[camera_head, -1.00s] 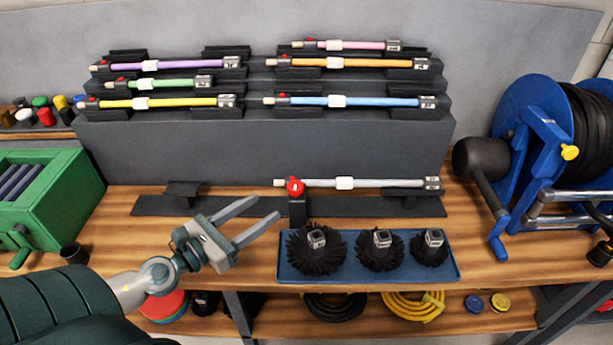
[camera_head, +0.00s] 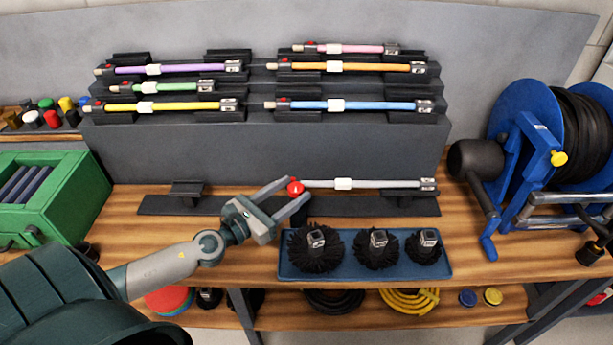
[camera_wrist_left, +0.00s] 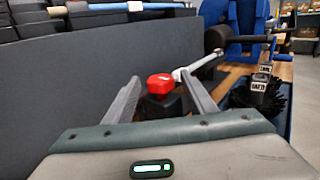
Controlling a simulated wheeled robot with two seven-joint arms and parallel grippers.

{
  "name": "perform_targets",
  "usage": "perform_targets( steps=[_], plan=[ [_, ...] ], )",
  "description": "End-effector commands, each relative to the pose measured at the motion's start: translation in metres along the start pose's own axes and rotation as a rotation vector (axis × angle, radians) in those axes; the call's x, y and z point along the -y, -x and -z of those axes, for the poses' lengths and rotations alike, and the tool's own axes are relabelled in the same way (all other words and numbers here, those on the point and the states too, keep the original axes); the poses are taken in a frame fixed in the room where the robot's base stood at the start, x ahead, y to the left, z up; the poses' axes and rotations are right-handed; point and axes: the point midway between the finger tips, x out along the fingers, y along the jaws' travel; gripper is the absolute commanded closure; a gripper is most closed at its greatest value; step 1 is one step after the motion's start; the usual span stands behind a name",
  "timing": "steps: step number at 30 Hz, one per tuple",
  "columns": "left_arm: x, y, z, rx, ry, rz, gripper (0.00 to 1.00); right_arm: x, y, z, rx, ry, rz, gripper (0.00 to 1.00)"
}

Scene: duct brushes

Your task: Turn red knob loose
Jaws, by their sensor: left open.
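The red knob (camera_head: 295,188) sits on top of a dark clamp block at the left end of a pale grey rod (camera_head: 375,184) on the front stand. My left gripper (camera_head: 293,187) is open, with its fingers reaching to either side of the knob. In the left wrist view the red knob (camera_wrist_left: 160,83) shows between the two open fingers (camera_wrist_left: 160,92), apart from both. Whether a finger touches the knob cannot be told in the head view. My right gripper is not in view.
A blue tray (camera_head: 290,272) with three black brushes stands just right of my left gripper. Coloured rods lie on the stepped rack (camera_head: 270,150) behind. A green box (camera_head: 85,190) is at left and a blue hose reel (camera_head: 520,140) at right.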

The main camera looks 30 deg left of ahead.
Motion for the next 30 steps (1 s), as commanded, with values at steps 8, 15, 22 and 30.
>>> perform_targets(
  steps=[8,15,22,30],
  plan=[
    [0.000,-0.036,-0.003,0.002,0.001,-0.001,0.49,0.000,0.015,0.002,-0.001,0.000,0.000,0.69],
    [0.000,-0.056,-0.002,0.002,0.001,-0.001,0.49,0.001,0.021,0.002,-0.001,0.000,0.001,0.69],
    [0.000,-0.060,0.000,0.000,0.000,0.001,0.49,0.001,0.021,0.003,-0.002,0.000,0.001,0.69],
    [0.000,-0.060,0.000,0.000,0.000,0.000,0.66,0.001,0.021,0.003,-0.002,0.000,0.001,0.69]
  ],
)
